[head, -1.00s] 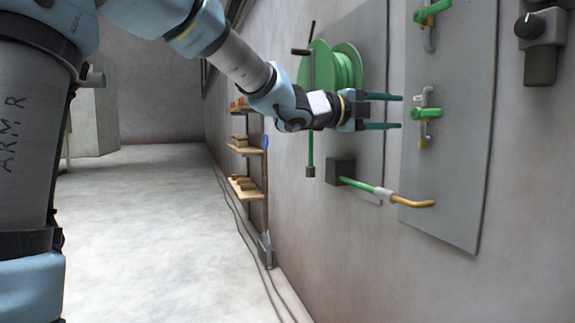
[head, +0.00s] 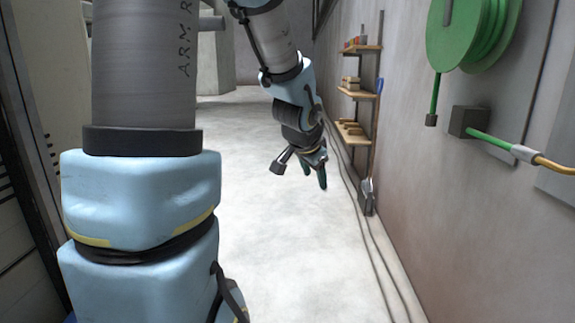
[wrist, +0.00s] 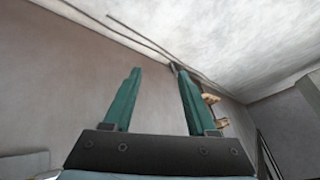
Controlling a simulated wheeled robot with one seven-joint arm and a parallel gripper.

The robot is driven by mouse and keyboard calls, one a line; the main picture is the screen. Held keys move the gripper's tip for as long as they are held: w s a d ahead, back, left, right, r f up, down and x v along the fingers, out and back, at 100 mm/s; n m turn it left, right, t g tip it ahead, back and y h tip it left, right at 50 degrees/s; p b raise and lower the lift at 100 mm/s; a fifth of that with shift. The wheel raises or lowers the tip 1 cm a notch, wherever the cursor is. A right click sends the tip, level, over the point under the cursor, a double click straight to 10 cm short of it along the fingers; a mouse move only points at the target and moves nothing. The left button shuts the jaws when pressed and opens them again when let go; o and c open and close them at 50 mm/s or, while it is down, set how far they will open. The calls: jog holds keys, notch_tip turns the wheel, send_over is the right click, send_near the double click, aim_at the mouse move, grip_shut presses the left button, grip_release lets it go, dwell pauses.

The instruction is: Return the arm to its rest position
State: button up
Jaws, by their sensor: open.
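My gripper (head: 315,178) hangs from my arm over the open floor, left of the wall, with its teal fingers pointing down and away from me. In the wrist view my gripper (wrist: 157,80) shows two teal fingers spread apart with nothing between them. It touches nothing that I can see. My arm is bent, with its upper links near the top of the head view.
A green hose reel (head: 470,35) and a grey box (head: 470,121) with a green and yellow hose are on the right wall. Shelves (head: 358,93) with small items stand farther back. Cables run along the wall's foot. The floor (head: 270,230) is clear.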

jog(key=s+a+f+n+g+y, duration=0.1)
jog(key=s+a+f+n+g, duration=0.3)
jog(key=s+a, duration=0.3)
jog(key=s+a+f+n+g+y, duration=0.1)
jog(key=s+a+f+n, duration=0.3)
jog(key=s+a+n, duration=0.25)
notch_tip(320, 180, up, 15)
jog(key=p, duration=1.4)
jog(key=shift+s+d+m+p, duration=0.15)
jog(key=shift+s+m+p, duration=0.1)
jog(key=shift+m+p, duration=0.2)
